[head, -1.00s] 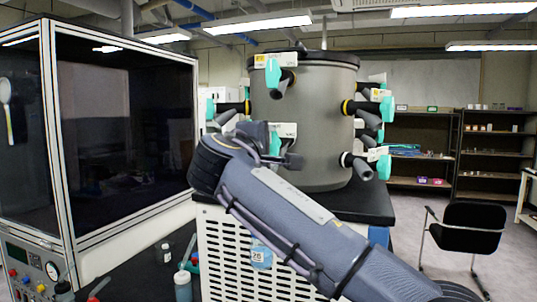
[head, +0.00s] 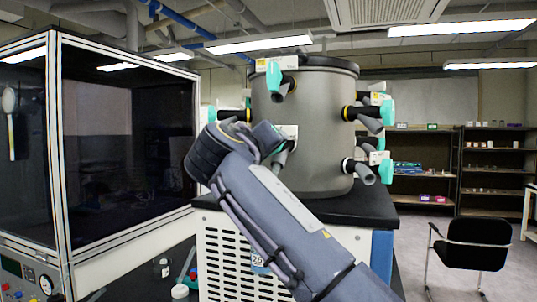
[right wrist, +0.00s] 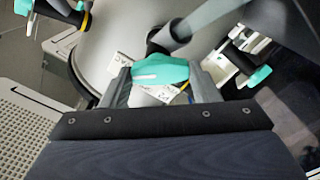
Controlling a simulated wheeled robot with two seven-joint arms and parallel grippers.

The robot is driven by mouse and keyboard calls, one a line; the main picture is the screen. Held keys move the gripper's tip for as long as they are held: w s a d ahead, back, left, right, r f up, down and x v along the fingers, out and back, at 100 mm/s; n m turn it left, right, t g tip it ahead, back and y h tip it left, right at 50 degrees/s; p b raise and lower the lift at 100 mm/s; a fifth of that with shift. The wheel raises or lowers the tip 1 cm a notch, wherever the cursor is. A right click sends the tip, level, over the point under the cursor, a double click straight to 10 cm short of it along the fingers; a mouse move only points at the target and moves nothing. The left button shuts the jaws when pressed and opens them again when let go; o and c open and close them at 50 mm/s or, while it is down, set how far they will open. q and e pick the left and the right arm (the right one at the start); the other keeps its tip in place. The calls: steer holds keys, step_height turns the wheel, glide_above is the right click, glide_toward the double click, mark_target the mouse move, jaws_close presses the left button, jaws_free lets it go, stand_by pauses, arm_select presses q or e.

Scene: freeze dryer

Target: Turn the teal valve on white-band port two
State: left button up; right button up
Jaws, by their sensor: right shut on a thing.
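The grey drum (head: 325,140) stands on a white-sided cabinet and carries several black ports with teal valves. One teal valve (head: 273,78) is at the top front, another (head: 212,113) at the left, others (head: 388,110) at the right. The lower right port has a white band (head: 347,164). My right gripper (head: 276,146) is at the lower front port, mostly hidden behind my own arm. In the right wrist view, its fingers (right wrist: 163,88) are shut on a teal valve (right wrist: 160,72) beside a grey tube. This port's band colour is unclear. My left gripper is out of view.
A glass-fronted cabinet (head: 125,140) stands close at the left. A bottle (head: 260,262) and small containers are low near the white cabinet (head: 225,250). A black chair (head: 475,243) and shelves (head: 490,165) are farther right, with open floor between.

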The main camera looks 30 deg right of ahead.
steer(key=shift+f+m+b, duration=0.15)
steer(key=shift+m+b, duration=0.15)
steer(key=shift+m, duration=0.7)
steer(key=o, duration=1)
steer(key=shift+a, duration=0.1)
steer(key=shift+b+v, duration=0.9)
steer(key=shift+v, duration=3)
